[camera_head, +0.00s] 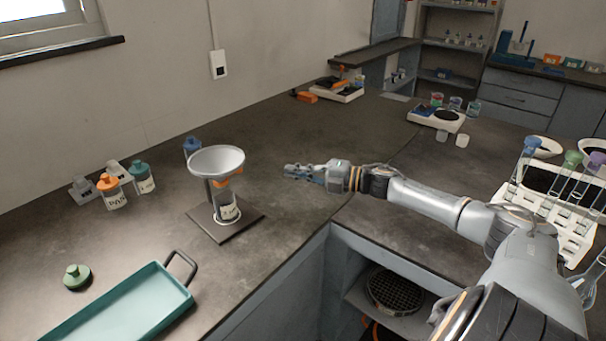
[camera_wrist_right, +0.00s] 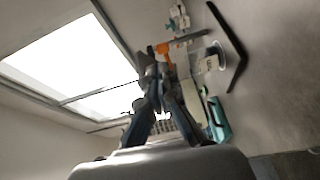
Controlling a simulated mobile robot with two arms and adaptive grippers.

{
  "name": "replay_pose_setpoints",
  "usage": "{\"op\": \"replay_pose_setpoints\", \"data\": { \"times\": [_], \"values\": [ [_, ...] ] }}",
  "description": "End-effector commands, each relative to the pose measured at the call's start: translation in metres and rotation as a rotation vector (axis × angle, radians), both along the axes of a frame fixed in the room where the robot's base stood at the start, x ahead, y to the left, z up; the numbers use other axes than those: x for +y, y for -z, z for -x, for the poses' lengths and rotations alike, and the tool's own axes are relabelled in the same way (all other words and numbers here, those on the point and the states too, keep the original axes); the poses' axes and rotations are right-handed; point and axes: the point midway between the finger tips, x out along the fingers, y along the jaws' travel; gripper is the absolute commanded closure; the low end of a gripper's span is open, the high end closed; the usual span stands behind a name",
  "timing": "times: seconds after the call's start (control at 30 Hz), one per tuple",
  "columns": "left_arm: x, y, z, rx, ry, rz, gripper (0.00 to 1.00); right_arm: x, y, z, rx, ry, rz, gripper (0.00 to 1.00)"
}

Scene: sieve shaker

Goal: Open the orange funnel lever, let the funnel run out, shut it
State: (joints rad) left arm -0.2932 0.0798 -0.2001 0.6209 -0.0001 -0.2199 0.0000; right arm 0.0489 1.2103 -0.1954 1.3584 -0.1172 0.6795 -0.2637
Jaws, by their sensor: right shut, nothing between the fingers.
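The funnel (camera_head: 217,160) is a pale wide bowl on a stand with a dark square base (camera_head: 226,232). Its orange lever (camera_head: 233,181) shows just under the bowl on the right side; I cannot tell whether it is open or shut. A labelled bottle (camera_head: 228,210) stands upright below the funnel. The funnel's contents are hidden from this angle. My right gripper (camera_head: 288,171) is shut and empty, right of the funnel and apart from it. In the right wrist view its fingers (camera_wrist_right: 150,62) point toward a small orange part (camera_wrist_right: 163,50). My left gripper is out of view.
A teal tray (camera_head: 120,310) lies front left, with a green-topped item (camera_head: 76,276) beside it. Several capped bottles (camera_head: 111,190) stand left of the funnel. A tube rack (camera_head: 548,215) is at right. The counter between funnel and gripper is clear.

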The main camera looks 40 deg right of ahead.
Motion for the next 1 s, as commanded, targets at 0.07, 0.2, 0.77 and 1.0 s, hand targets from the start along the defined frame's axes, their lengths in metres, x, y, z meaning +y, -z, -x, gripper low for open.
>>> {"op": "replay_pose_setpoints", "data": {
  "times": [0.07,0.2,0.77,1.0],
  "values": [
    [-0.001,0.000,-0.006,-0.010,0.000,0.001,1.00,-0.007,0.002,0.006,0.004,0.001,0.000,1.00],
    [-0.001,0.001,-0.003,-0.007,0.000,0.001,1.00,-0.013,0.000,0.011,0.002,0.000,0.000,1.00],
    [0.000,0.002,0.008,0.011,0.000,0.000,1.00,-0.013,-0.001,0.011,0.001,0.000,-0.001,1.00],
    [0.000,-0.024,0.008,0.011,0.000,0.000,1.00,-0.013,-0.027,0.011,-0.001,0.000,-0.001,1.00]
  ]
}}
